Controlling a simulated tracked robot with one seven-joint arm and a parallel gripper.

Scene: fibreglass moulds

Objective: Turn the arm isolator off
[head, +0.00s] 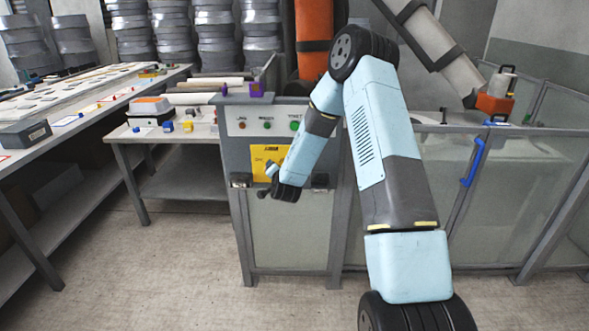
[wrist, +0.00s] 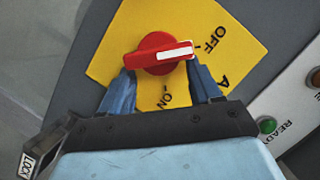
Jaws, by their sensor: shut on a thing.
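The arm isolator is a red rotary knob (wrist: 150,52) on a yellow plate (wrist: 115,60), which also shows on the grey cabinet in the head view (head: 262,152). In the head view my gripper (head: 271,170) is at the plate, and the arm hides part of the plate and the knob.
The cabinet (head: 233,150) carries several buttons above the plate. A workbench (head: 175,135) stands to its left, a fence with a blue handle (head: 474,162) to the right.

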